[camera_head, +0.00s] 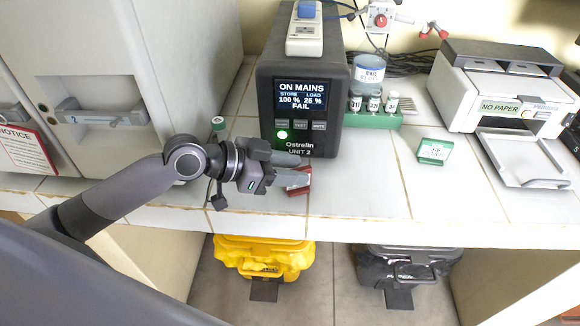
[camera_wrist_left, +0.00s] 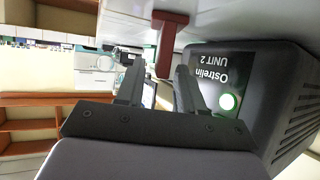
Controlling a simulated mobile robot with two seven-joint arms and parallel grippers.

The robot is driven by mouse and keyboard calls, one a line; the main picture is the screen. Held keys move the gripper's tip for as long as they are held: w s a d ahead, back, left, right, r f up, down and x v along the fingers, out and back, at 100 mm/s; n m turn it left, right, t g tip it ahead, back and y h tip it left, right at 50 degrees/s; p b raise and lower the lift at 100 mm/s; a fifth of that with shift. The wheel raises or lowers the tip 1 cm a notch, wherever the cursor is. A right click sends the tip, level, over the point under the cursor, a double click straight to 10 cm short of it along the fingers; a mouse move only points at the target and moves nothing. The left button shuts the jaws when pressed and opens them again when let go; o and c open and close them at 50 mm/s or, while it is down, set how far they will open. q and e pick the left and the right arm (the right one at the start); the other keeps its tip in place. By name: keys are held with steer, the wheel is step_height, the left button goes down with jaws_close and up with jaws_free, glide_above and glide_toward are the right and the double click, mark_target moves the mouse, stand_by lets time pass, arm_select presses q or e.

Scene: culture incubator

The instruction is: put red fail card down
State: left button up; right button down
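The red card (camera_head: 299,190) is at the front of the white counter, just in front of the Ostrelin unit. In the left wrist view the red card (camera_wrist_left: 168,42) shows edge-on as a T shape, its flat base against the counter. My left gripper (camera_head: 292,169) reaches in from the left and partly hides the card in the head view. In the left wrist view my left gripper (camera_wrist_left: 158,72) has its fingers apart, with the card's upright between or just beyond the tips. Gaps show beside it. My right gripper is not in view.
The Ostrelin unit (camera_head: 264,105) stands close behind the gripper, its screen reading FAIL. A green card (camera_head: 433,151) lies to the right, near a vial rack (camera_head: 373,119) and a printer (camera_head: 505,90). A yellow bin (camera_head: 262,256) and a black bin (camera_head: 405,262) are below the counter edge.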

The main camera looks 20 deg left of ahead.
arm_select(q)
steer(key=shift+r, duration=0.15)
steer(key=shift+a+r, duration=0.1)
steer(key=shift+a, duration=0.05)
steer(key=b+v, duration=0.1)
steer(key=v, duration=1)
steer(key=shift+s+a+r, duration=0.2)
steer(key=shift+s, duration=0.05)
stand_by(0.5)
